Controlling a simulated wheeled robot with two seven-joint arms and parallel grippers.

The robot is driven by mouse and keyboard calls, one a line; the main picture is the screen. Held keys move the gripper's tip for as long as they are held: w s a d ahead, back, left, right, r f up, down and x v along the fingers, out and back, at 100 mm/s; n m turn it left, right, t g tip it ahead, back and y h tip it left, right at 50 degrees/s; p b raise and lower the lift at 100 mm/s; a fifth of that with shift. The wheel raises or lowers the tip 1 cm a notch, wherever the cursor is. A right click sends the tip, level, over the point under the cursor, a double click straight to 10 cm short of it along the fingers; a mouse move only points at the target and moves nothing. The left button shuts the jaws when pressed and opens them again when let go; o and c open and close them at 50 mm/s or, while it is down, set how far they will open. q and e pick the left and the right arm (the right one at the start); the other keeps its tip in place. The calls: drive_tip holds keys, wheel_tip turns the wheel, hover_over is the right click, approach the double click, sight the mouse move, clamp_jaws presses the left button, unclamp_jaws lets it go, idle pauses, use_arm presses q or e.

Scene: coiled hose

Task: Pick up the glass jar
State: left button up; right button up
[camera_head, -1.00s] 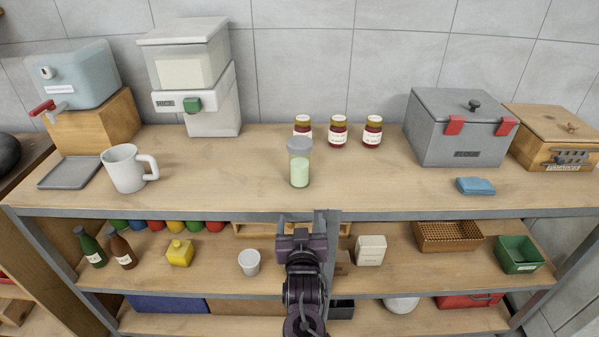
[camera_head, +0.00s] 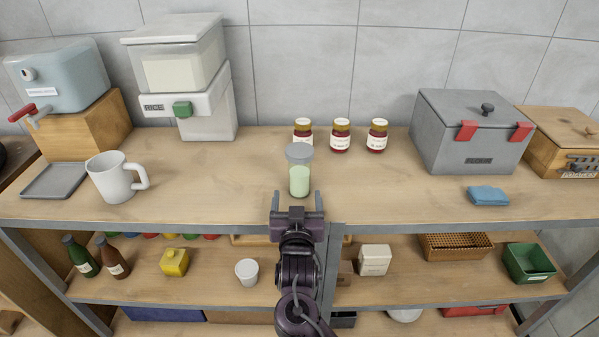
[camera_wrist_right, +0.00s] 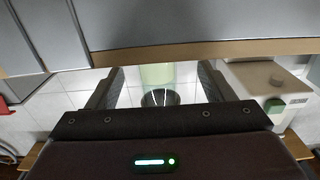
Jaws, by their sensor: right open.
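The glass jar (camera_head: 299,181) stands upright near the front edge of the top shelf. It has a grey lid and pale green contents. My right gripper (camera_head: 297,198) is open and empty just in front of the jar, its two fingers pointing at it. In the right wrist view, the jar (camera_wrist_right: 157,76) appears upside down between the spread fingers (camera_wrist_right: 160,72), its dark lid towards the bottom. I cannot tell whether the fingertips reach past its sides. My left gripper is not in view.
Several red jam jars (camera_head: 340,137) stand behind the glass jar. A white mug (camera_head: 112,180) is at the left, a grey bin (camera_head: 470,135) and a blue cloth (camera_head: 488,196) at the right. The shelf's metal front edge (camera_head: 400,222) runs below my gripper. The shelf beside the jar is clear.

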sight(300, 186)
drive_tip(key=shift+w+r, duration=0.3)
drive_tip(key=shift+w, duration=0.5)
drive_tip(key=w, duration=0.1)
drive_tip(key=w+p, duration=0.1)
drive_tip(key=w, duration=0.3)
drive_tip(key=shift+d, duration=0.3)
drive_tip(key=shift+s, duration=0.1)
drive_tip(key=shift+r, duration=0.1)
drive_tip(key=shift+c, duration=0.3)
drive_tip(key=c, duration=1.2)
